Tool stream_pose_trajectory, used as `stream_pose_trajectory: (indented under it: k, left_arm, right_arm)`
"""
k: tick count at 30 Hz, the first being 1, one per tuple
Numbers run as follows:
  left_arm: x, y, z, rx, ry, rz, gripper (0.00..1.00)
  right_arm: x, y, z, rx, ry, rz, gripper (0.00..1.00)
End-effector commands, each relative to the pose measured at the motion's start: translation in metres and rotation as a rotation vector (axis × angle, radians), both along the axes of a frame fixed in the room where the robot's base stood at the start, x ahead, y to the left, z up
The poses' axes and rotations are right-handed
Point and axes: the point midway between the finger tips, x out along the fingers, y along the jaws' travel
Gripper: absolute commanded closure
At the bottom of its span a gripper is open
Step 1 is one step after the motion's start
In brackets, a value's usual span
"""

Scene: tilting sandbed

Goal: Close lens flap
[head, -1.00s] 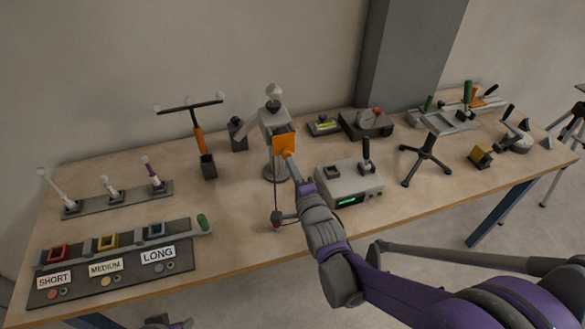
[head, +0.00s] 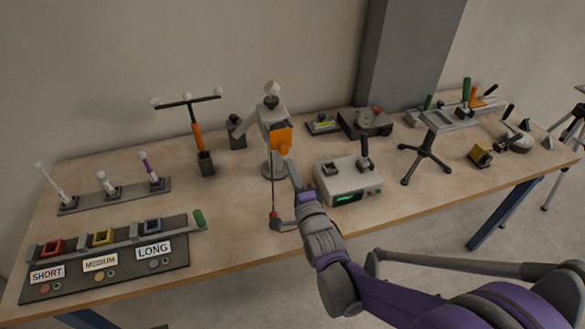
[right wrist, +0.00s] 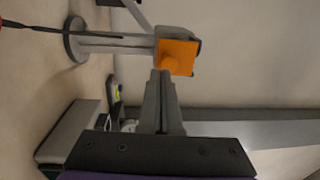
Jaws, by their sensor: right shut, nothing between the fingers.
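The orange lens flap (head: 281,138) with its small round knob is on the front of a grey device head (head: 270,114) on a stand near the middle of the table. In the right wrist view the flap (right wrist: 178,55) faces me and covers much of the head's front. I cannot tell whether it lies flush; a dark edge shows beside it. My right gripper (head: 290,162) is shut and empty, just below the flap. My left gripper is not in view.
A grey box with a green display (head: 348,181) stands right of my right gripper. A red-ended cord (head: 274,215) hangs below the device. A T-shaped orange tool (head: 197,135) stands to the left. The labelled panel (head: 105,285) is front left.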

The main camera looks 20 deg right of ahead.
Motion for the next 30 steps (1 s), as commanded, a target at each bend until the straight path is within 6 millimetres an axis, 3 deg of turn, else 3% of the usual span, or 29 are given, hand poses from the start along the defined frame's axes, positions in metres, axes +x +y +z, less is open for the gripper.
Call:
stream_pose_trajectory:
  k: [9,13,18,25,30]
  left_arm:
    - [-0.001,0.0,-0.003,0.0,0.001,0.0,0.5]
    - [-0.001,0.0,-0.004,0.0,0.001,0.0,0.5]
    - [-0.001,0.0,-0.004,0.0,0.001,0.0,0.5]
    - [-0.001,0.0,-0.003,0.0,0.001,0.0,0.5]
    - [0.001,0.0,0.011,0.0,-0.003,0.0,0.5]
  right_arm:
    - [-0.07,-0.002,-0.005,0.001,0.0,0.001,1.0]
    - [-0.09,-0.003,-0.006,0.001,0.0,0.001,1.0]
    - [-0.102,-0.003,-0.007,0.001,0.0,0.001,1.0]
    - [-0.104,-0.003,-0.007,-0.009,0.007,0.0,1.0]
    - [-0.109,-0.005,-0.013,-0.221,0.153,0.005,1.0]
